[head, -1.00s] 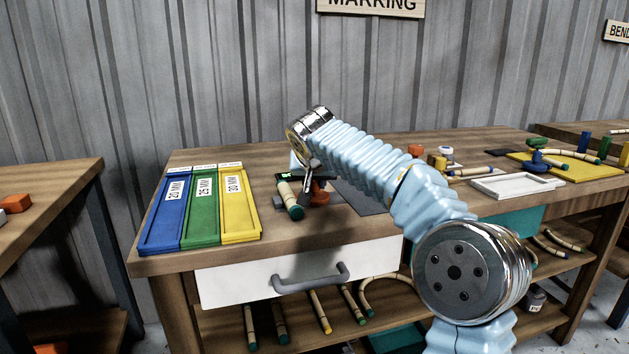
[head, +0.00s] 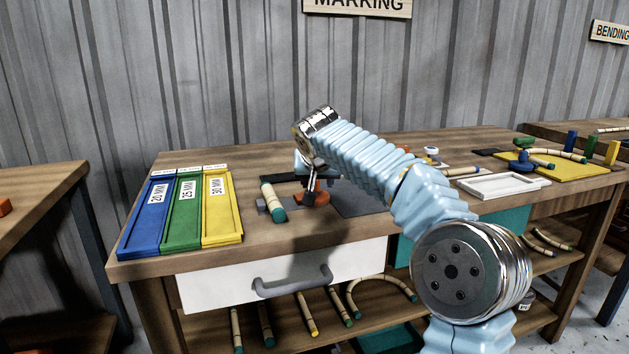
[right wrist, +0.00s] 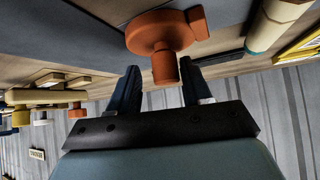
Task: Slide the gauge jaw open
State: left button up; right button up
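The gauge's orange jaw part (head: 314,197) shows below my right gripper on the table, partly hidden by it. In the right wrist view it is an orange disc with a short peg (right wrist: 165,70). My right gripper (head: 312,180) points down at it; in the wrist view its two dark fingers (right wrist: 160,78) are apart, with the peg between them in the picture. Contact cannot be told. The gauge's dark bar (head: 287,178) lies behind. A rattan piece with a teal end (head: 272,201) lies left of the jaw. My left gripper is not in view.
Blue (head: 143,217), green (head: 182,217) and yellow (head: 222,213) size trays stand at the table's left. A grey mat (head: 358,199) lies right of the gauge. A white frame (head: 503,186) and yellow board (head: 567,170) are farther right. A drawer with a grey handle (head: 292,284) is below.

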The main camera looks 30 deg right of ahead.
jog(key=shift+a, duration=0.1)
jog(key=shift+a, duration=0.1)
jog(key=v, duration=1.3)
jog(key=shift+s+r, duration=0.25)
